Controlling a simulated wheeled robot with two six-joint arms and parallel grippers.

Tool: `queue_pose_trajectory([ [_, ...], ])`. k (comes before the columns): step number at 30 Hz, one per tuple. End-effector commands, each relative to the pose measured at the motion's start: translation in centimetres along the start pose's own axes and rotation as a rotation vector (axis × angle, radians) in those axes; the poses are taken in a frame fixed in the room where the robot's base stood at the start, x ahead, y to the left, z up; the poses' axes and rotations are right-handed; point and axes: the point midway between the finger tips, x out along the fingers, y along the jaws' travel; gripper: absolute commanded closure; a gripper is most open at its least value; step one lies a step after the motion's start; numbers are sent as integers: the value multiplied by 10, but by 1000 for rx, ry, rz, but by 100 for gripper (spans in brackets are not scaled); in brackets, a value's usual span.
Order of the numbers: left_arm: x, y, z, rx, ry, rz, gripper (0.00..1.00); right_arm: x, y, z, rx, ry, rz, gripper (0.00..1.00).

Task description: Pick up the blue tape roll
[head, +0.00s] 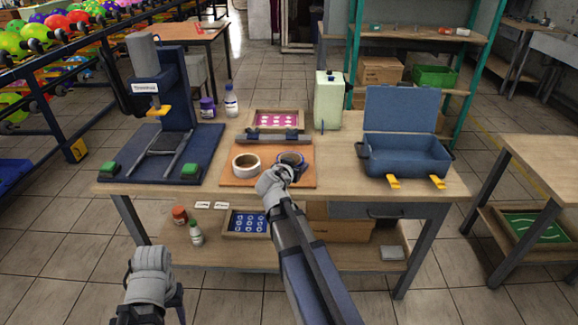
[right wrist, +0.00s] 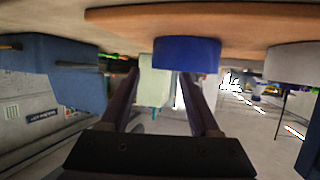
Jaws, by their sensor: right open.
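The blue tape roll (head: 290,160) lies flat on the orange-brown board (head: 235,181) on the workbench, partly hidden by my right gripper (head: 284,168). In the right wrist view, where the scene appears upside down, the blue tape roll (right wrist: 187,56) is just ahead of my right gripper's (right wrist: 160,78) open fingers. The right finger overlaps the roll's lower edge in that view; whether they touch is unclear. Nothing is held. My left gripper (head: 150,285) is low at the bottom left, away from the bench, and its fingers are not clear.
A white tape roll (head: 245,164) lies left of the blue one on the same board. The press (head: 160,100) stands left, an open blue toolbox (head: 403,150) right. A pale green canister (head: 328,102) and framed pink sheet (head: 277,120) stand behind.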

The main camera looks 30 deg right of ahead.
Motion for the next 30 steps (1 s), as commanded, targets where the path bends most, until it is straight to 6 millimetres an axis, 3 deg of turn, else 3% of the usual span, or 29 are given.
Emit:
queue_pose_trajectory([
  [5,3,0,0,0,0,0,50,7,0,1,0,0,0,37],
  [15,20,2,-1,0,0,0,50,51,0,1,0,0,1,37],
  [22,19,2,-1,0,0,0,50,51,0,0,0,-1,0,37],
  [30,19,2,-1,0,0,0,50,51,0,0,0,-1,0,68],
])
